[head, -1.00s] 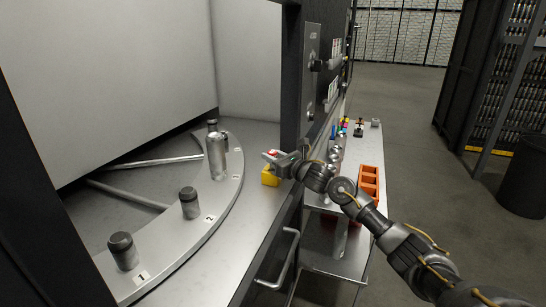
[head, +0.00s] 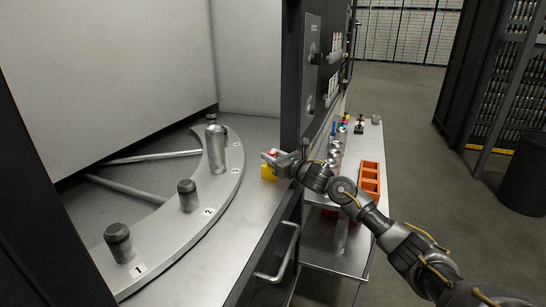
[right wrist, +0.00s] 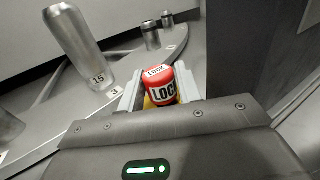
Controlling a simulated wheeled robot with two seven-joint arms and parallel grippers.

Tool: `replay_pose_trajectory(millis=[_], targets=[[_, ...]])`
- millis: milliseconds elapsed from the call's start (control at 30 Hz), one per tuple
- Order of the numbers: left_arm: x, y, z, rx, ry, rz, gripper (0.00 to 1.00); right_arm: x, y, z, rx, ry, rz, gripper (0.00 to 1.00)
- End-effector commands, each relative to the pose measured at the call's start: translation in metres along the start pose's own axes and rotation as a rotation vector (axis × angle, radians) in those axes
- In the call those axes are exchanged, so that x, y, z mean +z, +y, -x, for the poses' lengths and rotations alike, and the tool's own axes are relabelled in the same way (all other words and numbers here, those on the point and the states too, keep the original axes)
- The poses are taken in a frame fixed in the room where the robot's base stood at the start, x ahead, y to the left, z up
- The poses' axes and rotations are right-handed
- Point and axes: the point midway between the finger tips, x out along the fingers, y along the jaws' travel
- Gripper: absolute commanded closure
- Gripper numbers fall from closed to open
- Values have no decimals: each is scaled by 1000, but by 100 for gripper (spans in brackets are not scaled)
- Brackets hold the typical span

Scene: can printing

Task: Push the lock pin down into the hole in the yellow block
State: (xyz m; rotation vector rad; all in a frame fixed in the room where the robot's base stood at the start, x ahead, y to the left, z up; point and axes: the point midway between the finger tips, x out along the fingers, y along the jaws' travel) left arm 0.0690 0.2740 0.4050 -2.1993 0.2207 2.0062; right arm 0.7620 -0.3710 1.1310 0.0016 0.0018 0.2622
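My right gripper (head: 271,158) comes in from the right, just above the yellow block (head: 268,174) on the pale metal worktop. In the right wrist view its two fingers (right wrist: 160,92) stand on either side of the lock pin, close against it, and appear shut on it. The lock pin (right wrist: 160,85) has a red cap with white LOCK labels; only a little of its red (head: 274,154) shows in the head view. A bit of the yellow block (right wrist: 150,103) shows under the cap. The hole and the pin's lower end are hidden. My left gripper is not in view.
A curved turntable rim (head: 225,190) beside the block carries a silver can (head: 216,150) and dark-topped holders (head: 118,243). A dark machine post (head: 292,75) stands right behind the gripper. A cart with an orange bin (head: 370,180) is at the right.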

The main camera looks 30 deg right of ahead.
Motion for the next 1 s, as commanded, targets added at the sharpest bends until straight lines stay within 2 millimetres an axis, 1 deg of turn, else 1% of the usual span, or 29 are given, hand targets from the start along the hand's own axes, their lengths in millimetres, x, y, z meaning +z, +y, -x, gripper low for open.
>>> replay_pose_trajectory(millis=[33, 133, 367, 467, 567, 667, 800, 900, 1000], targets=[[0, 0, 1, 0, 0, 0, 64, 1, 0, 0, 0, -1, 0, 59], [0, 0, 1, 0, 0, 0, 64, 1, 0, 0, 0, 0, 0, 46], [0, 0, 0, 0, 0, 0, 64, 0, 0, 0, 0, 1, 0, 45], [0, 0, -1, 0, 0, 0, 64, 0, 0, 3, 0, 1, 1, 45], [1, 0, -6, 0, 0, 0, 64, -2, -1, 13, 0, 1, 3, 45], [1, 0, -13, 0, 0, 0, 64, -3, 0, 30, 1, 1, 6, 45], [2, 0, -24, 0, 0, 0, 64, -4, 0, 60, 0, 2, 6, 45], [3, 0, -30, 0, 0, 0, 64, -4, -1, 78, 0, 1, 4, 45], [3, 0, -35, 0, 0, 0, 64, -3, -1, 93, -1, 2, 3, 45]])
